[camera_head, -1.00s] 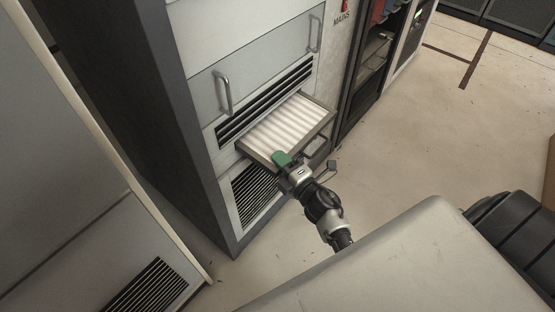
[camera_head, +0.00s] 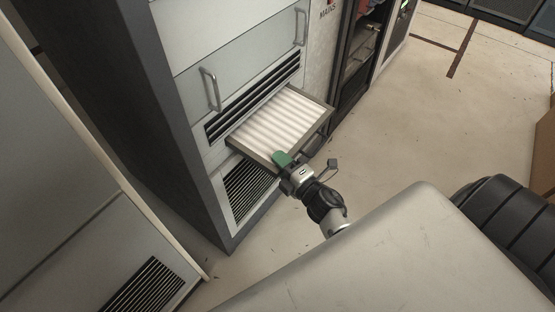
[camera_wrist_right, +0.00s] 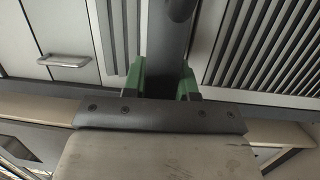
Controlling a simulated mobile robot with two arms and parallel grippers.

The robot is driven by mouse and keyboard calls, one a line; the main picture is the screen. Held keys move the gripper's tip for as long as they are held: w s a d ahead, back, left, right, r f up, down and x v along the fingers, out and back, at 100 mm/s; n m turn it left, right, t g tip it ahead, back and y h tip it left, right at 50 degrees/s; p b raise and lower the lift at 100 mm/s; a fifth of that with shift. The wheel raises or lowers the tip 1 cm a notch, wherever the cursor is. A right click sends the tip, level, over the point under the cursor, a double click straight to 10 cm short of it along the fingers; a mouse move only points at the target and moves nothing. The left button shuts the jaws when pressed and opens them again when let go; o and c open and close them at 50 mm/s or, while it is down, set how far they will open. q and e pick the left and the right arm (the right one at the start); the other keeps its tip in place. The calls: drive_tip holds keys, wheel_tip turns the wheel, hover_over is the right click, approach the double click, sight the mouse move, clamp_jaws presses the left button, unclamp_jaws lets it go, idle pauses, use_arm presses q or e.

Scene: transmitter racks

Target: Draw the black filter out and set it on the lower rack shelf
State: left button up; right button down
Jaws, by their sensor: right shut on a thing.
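The filter (camera_head: 285,118) has white pleats in a dark frame and sticks out, roughly level, from a slot in the grey cabinet. Its rear edge is at the cabinet face. My right gripper (camera_head: 284,161), with green fingers, is shut at the frame's front edge. In the right wrist view the green fingers (camera_wrist_right: 164,82) sit on either side of a dark bar (camera_wrist_right: 168,45) at the filter's front. A dark open rack (camera_head: 362,48) with shelves stands right of the cabinet; its lower part is partly hidden. My left gripper is not in view.
A louvred grille (camera_head: 248,190) lies below the filter and a drawer with a metal handle (camera_head: 210,90) above it. Another grey cabinet (camera_head: 60,190) stands close at left. Open pale floor (camera_head: 430,125) lies to the right.

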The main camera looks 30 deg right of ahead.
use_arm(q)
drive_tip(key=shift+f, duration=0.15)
use_arm(e)
drive_tip(key=shift+s+d+r, duration=0.1)
drive_tip(key=shift+s+d, duration=0.25)
drive_tip(key=shift+s, duration=0.4)
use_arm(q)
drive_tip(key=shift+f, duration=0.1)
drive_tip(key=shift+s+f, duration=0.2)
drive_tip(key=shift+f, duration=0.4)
use_arm(e)
drive_tip(key=d+v, duration=0.1)
drive_tip(key=v, duration=0.6)
drive_tip(key=shift+s+d+r, duration=0.15)
drive_tip(key=shift+d+r, duration=0.1)
drive_tip(key=shift+d, duration=0.05)
idle(0.4)
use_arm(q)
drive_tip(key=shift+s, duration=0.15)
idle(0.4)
